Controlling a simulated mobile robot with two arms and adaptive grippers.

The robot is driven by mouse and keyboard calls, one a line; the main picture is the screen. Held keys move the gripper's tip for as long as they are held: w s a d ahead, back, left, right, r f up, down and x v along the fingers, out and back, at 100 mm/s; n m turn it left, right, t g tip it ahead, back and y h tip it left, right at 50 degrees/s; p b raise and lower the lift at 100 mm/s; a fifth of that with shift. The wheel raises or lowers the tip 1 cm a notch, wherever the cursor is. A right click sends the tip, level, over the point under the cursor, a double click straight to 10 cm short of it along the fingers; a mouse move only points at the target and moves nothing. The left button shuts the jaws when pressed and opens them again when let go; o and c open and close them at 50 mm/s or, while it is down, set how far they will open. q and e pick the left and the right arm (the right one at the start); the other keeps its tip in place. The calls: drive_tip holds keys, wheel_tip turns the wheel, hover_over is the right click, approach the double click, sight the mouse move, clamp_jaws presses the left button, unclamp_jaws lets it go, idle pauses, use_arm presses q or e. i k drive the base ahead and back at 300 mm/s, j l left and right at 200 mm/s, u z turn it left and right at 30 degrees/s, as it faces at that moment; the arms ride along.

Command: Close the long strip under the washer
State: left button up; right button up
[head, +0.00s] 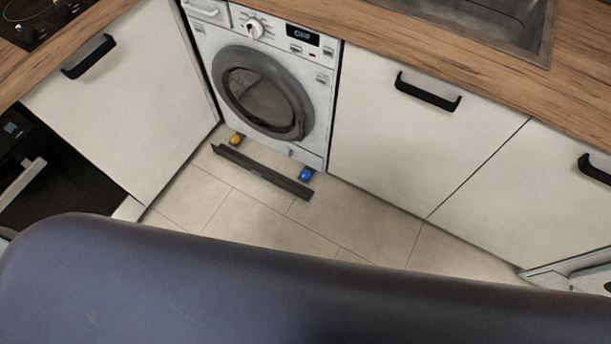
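The washer (308,75) is white with a round grey door and stands between white cabinet fronts. The long strip (262,173) is dark grey and narrow. It stands out in front of the washer's base, apart from it, close to the floor. A yellow round piece (236,140) shows behind its left end and a blue round piece (305,174) by its right end, both under the washer. Neither of my grippers shows in the head view.
Cabinet doors with black handles (428,92) flank the washer. An oven (45,180) with a pale handle is at the left. A sink (490,20) is set in the wooden worktop. Tiled floor (270,225) before the strip is clear. A large dark blue rounded surface fills the bottom.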

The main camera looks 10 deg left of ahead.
sight(256, 169)
drive_tip(key=u, duration=0.85)
drive_tip(key=i, duration=0.1)
